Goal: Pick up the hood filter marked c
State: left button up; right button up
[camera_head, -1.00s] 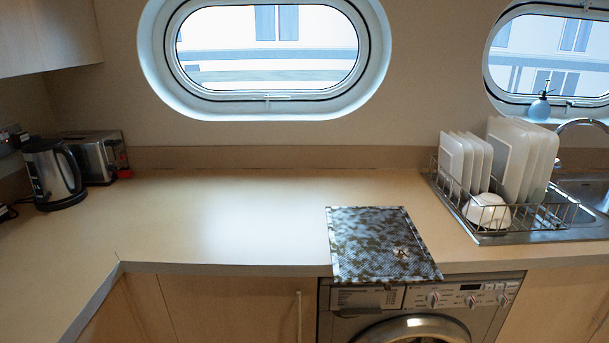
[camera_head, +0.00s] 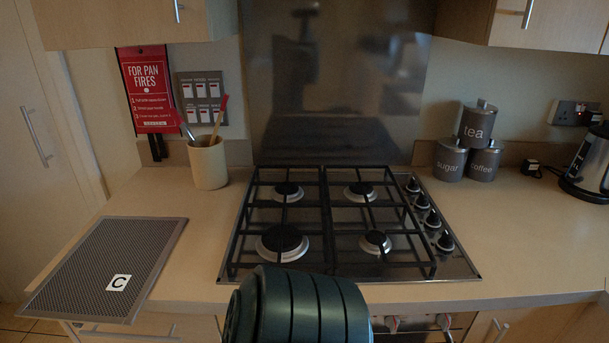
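The hood filter marked C (camera_head: 112,262) is a flat grey mesh panel with a thin frame. It lies on the worktop at the left of the hob, and its front end reaches past the counter's front edge. A white label with a black letter C sits near its front right corner. Neither of my grippers shows in the head view, and nothing is touching the filter.
A gas hob (camera_head: 350,225) with black grates fills the middle. A utensil pot (camera_head: 208,163) stands behind the filter. Canisters (camera_head: 470,145) and a kettle (camera_head: 588,165) stand at the right. A dark green ribbed object (camera_head: 300,308) blocks part of the counter's front edge.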

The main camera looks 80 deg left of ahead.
aim_at(107, 278)
jog(key=u, duration=4)
